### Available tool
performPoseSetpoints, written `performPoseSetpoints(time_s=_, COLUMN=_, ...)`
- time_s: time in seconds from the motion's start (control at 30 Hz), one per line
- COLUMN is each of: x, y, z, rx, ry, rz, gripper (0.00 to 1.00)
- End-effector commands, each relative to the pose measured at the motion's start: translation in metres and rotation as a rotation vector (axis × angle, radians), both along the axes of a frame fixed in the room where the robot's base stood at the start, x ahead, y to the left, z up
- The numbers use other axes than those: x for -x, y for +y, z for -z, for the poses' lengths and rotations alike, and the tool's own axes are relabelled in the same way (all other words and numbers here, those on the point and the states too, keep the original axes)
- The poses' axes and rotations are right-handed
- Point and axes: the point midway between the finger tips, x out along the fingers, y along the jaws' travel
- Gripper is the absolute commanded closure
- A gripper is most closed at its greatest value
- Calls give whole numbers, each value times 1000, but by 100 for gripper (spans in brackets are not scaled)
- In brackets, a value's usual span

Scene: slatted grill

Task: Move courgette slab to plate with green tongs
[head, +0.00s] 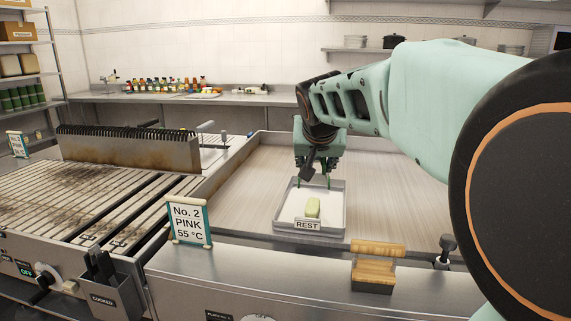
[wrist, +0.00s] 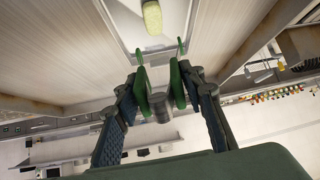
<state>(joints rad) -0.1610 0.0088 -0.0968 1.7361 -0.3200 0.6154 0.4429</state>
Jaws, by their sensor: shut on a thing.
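The courgette slab (head: 313,207), a pale green block, lies in a white-bottomed metal tray (head: 342,215) labelled REST. The slab also shows at the top of the wrist view (wrist: 152,17). My gripper (head: 318,160) is above the tray's far side, pointing down. It is shut on the green tongs (head: 328,181), whose two arms (wrist: 178,82) stand apart with nothing between them in the wrist view. The tong tips are apart from the slab, on its far side. The tray stands on a flat metal plate (head: 245,185) behind a sign reading No. 2 PINK 55 °C.
A slatted grill (head: 85,200) with a raised, scorched section (head: 130,150) is at left. The No. 2 sign (head: 189,222), a wooden-handled block (head: 375,268) and a COOKED holder (head: 105,285) line the front. The plate around the tray is bare. My arm covers the right side.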

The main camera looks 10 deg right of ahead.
Motion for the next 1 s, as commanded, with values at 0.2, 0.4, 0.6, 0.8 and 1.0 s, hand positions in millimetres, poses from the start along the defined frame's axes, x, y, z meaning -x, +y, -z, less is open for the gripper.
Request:
performPoseSetpoints(time_s=0.2, x=0, y=0, z=14, rx=0, ry=-1, rz=0, gripper=70)
performPoseSetpoints(time_s=0.4, x=0, y=0, z=24, rx=0, ry=0, rz=0, gripper=70)
performPoseSetpoints(time_s=0.6, x=0, y=0, z=34, rx=0, ry=0, rz=0, gripper=70)
performPoseSetpoints(time_s=0.8, x=0, y=0, z=44, rx=0, ry=0, rz=0, gripper=70)
performPoseSetpoints(time_s=1.0, x=0, y=0, z=54, rx=0, ry=-1, rz=0, gripper=70)
